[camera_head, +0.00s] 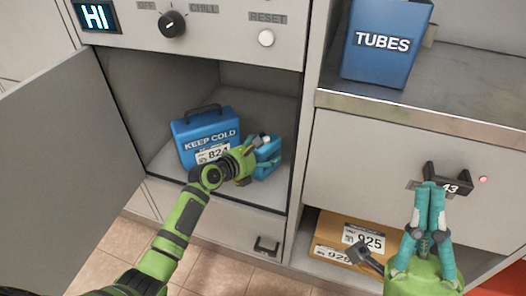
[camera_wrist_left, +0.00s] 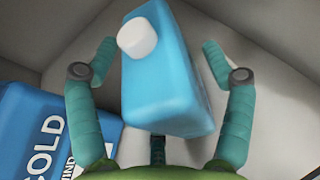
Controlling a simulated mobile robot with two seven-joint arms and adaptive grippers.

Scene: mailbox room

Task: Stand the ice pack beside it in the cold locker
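The blue ice pack (camera_head: 267,154) with a white cap stands in the open cold locker (camera_head: 268,105), right of the blue KEEP COLD box (camera_head: 209,125). My left gripper (camera_head: 258,156) is inside the locker at the pack. In the left wrist view the ice pack (camera_wrist_left: 165,80) is between the spread fingers of my left gripper (camera_wrist_left: 158,48), with a small gap on each side. The box (camera_wrist_left: 40,135) is at the lower left there. The pack's base is hidden in the head view. My right gripper (camera_head: 433,190) has its fingers together, empty, before the drawer handle.
The locker door (camera_head: 65,170) is swung open at the left. A control panel with a knob (camera_head: 172,24) is above the opening. A blue TUBES box (camera_head: 385,45) stands on the right counter. A drawer handle (camera_head: 455,178) and a cardboard parcel (camera_head: 335,235) are at the right.

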